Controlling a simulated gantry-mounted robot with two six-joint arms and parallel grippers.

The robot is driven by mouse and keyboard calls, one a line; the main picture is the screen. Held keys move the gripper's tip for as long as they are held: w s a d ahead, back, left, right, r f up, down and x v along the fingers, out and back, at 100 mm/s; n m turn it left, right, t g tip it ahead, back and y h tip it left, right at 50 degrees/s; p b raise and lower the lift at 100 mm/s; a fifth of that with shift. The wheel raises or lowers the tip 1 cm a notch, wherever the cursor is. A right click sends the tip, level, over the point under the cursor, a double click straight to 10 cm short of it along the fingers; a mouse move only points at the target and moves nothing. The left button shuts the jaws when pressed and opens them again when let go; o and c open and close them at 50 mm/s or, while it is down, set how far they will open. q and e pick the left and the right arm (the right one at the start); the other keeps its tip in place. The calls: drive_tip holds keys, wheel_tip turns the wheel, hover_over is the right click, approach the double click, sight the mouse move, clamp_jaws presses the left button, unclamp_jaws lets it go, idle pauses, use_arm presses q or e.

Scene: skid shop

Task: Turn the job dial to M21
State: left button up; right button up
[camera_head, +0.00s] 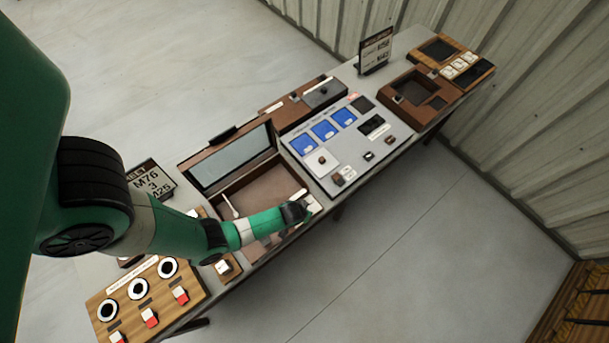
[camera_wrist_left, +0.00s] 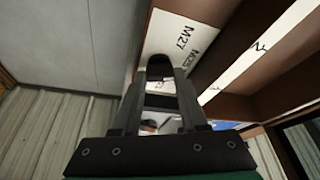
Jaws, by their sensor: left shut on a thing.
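The job dial's white plate (camera_wrist_left: 185,45) fills the upper middle of the left wrist view. It reads M27, with a second, partly hidden M label beside it. A dark round knob (camera_wrist_left: 160,64) sits at the plate's edge between my fingertips. My left gripper (camera_wrist_left: 160,85) is shut on this knob. In the head view my left gripper (camera_head: 296,212) is at the right front corner of an open brown box (camera_head: 262,178), and it hides the knob. A bit of the white plate (camera_head: 314,203) shows beside it. I cannot read where the dial points. My right gripper is not in view.
A sign (camera_head: 151,181) reading M76, 3 and M25 stands behind my left arm. A grey panel with blue screens (camera_head: 324,129) lies right of the box. A wooden board with round dials and red switches (camera_head: 148,291) is at the lower left. The floor in front is clear.

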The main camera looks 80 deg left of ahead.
use_arm(q)
clamp_jaws()
